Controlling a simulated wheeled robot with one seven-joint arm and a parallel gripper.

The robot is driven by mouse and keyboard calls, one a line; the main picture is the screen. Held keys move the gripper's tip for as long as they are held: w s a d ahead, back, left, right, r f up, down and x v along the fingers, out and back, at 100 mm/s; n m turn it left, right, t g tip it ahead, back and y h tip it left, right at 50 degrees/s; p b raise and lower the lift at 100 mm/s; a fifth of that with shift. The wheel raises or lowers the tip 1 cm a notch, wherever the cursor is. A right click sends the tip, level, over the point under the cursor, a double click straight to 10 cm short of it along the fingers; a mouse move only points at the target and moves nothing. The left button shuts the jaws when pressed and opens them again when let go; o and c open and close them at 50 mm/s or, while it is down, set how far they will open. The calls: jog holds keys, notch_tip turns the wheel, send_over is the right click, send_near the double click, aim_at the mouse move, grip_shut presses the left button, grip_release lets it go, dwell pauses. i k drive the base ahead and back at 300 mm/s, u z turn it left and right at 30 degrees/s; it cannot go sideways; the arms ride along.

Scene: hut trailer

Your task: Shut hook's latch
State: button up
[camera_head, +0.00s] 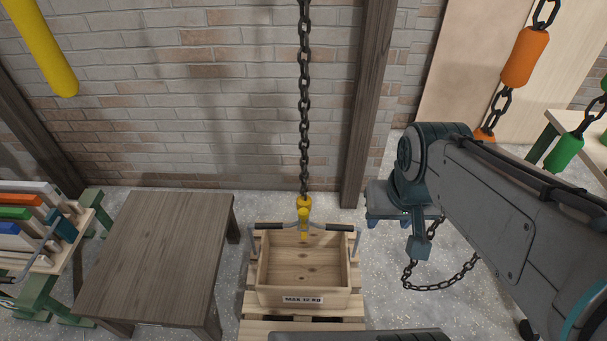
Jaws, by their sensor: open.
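A yellow hook (304,204) hangs on a dark chain (304,95) in the middle of the view. Its lower part meets the bar handle (333,227) of a wooden crate (304,299). The hook's latch is too small to make out, so I cannot tell whether it is open or shut. My gripper (397,235) is to the right of the hook and crate, apart from both. It is open, and I see nothing held in it. My arm reaches in from the lower right.
The crate stands on a wooden pallet (257,328). A brown table (160,255) is to the left, beside a rack of coloured pieces (25,228). A wooden post (368,100) stands behind. Chains with an orange sleeve (525,57) and a green sleeve (564,152) hang at right.

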aim_at(302, 214)
jog(key=k, duration=1)
jog(key=u, duration=0.4)
jog(key=i, duration=0.95)
jog(key=z, duration=0.1)
